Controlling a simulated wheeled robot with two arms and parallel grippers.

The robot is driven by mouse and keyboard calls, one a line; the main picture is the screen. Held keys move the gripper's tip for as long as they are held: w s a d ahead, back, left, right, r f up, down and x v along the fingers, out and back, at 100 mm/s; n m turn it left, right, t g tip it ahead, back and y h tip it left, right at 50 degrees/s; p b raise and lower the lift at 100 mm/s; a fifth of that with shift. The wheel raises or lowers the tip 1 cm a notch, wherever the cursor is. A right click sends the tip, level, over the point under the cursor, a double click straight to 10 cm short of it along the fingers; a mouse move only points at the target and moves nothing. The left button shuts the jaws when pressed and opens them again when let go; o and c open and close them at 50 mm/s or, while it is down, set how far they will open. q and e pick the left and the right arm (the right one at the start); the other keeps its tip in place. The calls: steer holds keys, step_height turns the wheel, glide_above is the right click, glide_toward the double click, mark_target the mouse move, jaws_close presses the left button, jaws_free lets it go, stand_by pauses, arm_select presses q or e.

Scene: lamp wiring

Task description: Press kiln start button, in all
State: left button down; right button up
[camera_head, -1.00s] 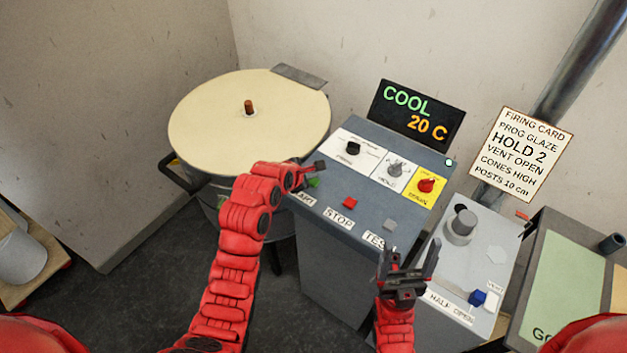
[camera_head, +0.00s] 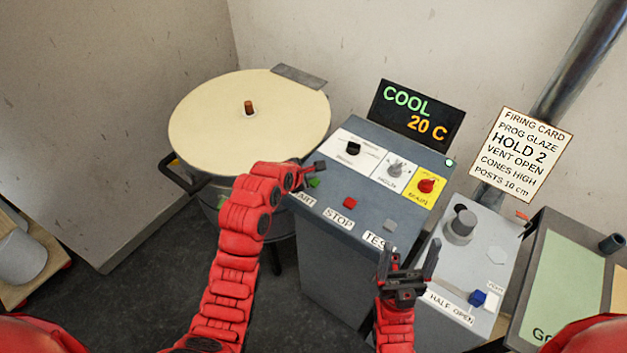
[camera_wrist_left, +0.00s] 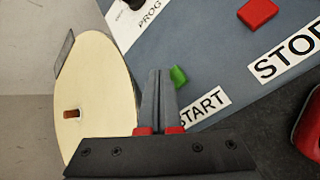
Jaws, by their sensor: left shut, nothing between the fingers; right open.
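The green start button (camera_head: 314,183) sits on the grey control panel (camera_head: 325,240) above the START label. It also shows in the left wrist view (camera_wrist_left: 178,76), partly behind a fingertip. My left gripper (camera_head: 318,167) is shut and empty, its tips beside and above the green button. In the left wrist view, the left gripper's fingers (camera_wrist_left: 158,85) are together, just left of the button. I cannot tell whether they touch it. My right gripper (camera_head: 410,262) is open and empty in front of the panel's right part, near the TEST label.
A red stop button (camera_head: 349,202) and a grey test button (camera_head: 390,225) are on the same panel. Knobs stand behind them, under a display (camera_head: 415,113) reading COOL 20 C. The round kiln (camera_head: 215,120) is at left. A vent box (camera_head: 450,265) is at right.

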arm_select(q)
steer(key=shift+f, duration=0.1)
stand_by(0.6)
steer(key=shift+f, duration=0.3)
steer(key=shift+f, duration=0.55)
stand_by(0.8)
steer(key=shift+r, duration=0.15)
steer(key=shift+r+p, duration=0.55)
steer(key=shift+r, duration=0.3)
steer(key=shift+r+p, duration=0.85)
steer(key=shift+r, duration=0.55)
steer(key=shift+r+p, duration=0.5)
steer(key=shift+r, duration=0.65)
